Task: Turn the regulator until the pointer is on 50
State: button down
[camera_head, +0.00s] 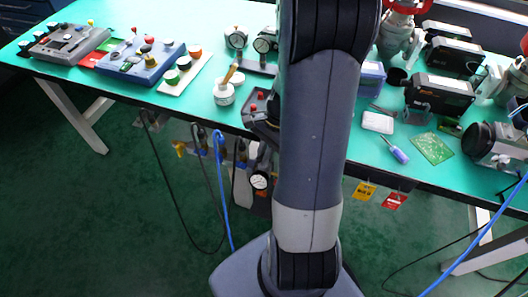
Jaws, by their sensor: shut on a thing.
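My arm stands upright through the middle of the view and covers much of the table behind it. My gripper is not visible; it may be hidden behind the arm. A round white-faced gauge (260,181) on a dark unit shows just left of my arm, below the table's front edge. Its pointer is too small to read. Two more round gauges stand at the back of the table, one grey (236,38) and one dark (264,44). I cannot tell which part is the regulator, and no 50 mark is readable.
The green table (130,14) carries a blue control box (142,58) and a grey box (70,42) at left. A white jar with a brush (223,93) stands near the front edge. A circuit board (431,148) and screwdriver (396,150) lie at right. Hoses hang below the edge.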

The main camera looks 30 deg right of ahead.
jog(key=shift+m, duration=0.4)
jog(key=c, duration=1.5)
grip_release()
jog(key=p+v, duration=0.2)
jog(key=v, duration=0.9)
jog(key=shift+s, duration=0.15)
jog(key=shift+f, duration=0.1)
jog(key=b+x, duration=0.2)
jog(key=x, duration=0.8)
jog(key=shift+a+f, duration=0.2)
jog(key=shift+f, duration=0.15)
